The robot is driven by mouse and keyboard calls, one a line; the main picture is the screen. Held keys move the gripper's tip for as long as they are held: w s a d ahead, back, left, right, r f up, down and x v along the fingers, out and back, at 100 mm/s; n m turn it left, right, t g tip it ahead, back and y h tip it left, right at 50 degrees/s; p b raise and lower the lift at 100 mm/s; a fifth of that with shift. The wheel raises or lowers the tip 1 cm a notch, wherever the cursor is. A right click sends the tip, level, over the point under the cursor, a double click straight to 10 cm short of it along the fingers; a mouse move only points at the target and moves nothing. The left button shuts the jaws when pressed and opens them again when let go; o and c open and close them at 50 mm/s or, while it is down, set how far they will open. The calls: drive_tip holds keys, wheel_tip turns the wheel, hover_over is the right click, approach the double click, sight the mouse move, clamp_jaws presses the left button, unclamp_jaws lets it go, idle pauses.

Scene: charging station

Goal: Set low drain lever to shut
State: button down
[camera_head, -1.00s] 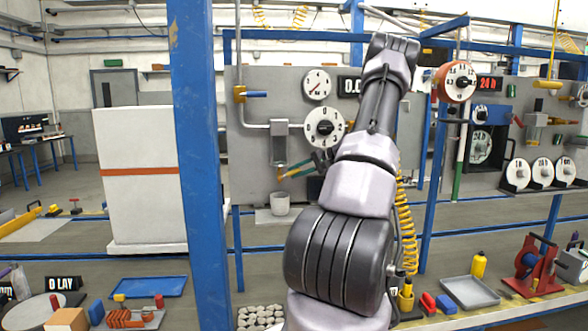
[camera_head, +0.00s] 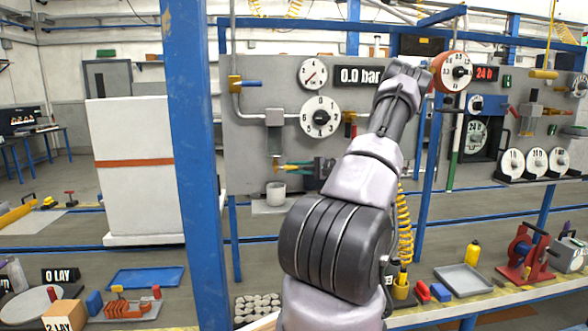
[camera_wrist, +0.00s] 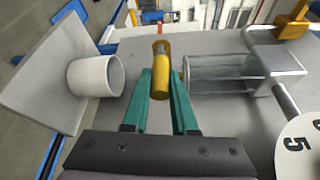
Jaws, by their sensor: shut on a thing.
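The low drain lever (camera_head: 280,163) is a small yellow valve with a yellow handle, on the grey panel below a clear cylinder and above a white cup. My gripper (camera_head: 302,167) reaches in from the right. In the wrist view its teal fingers (camera_wrist: 161,88) are shut on the yellow handle of the lever (camera_wrist: 160,68), one finger on each side. The handle points out from the valve towards my gripper and looks about level in the head view. The fingers partly hide it there.
The white cup (camera_head: 276,193) sits just below the lever, and the clear cylinder (camera_wrist: 220,75) is just above. A valve with a blue handle (camera_head: 249,84) is up on the left. A white dial (camera_head: 320,117) and a 0.0 bar display (camera_head: 359,76) are higher up.

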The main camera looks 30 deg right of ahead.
drive_tip(key=c, duration=0.7)
unclamp_jaws()
drive_tip(key=v, duration=1)
drive_tip(key=shift+s+d, duration=0.2)
drive_tip(key=shift+d, duration=0.1)
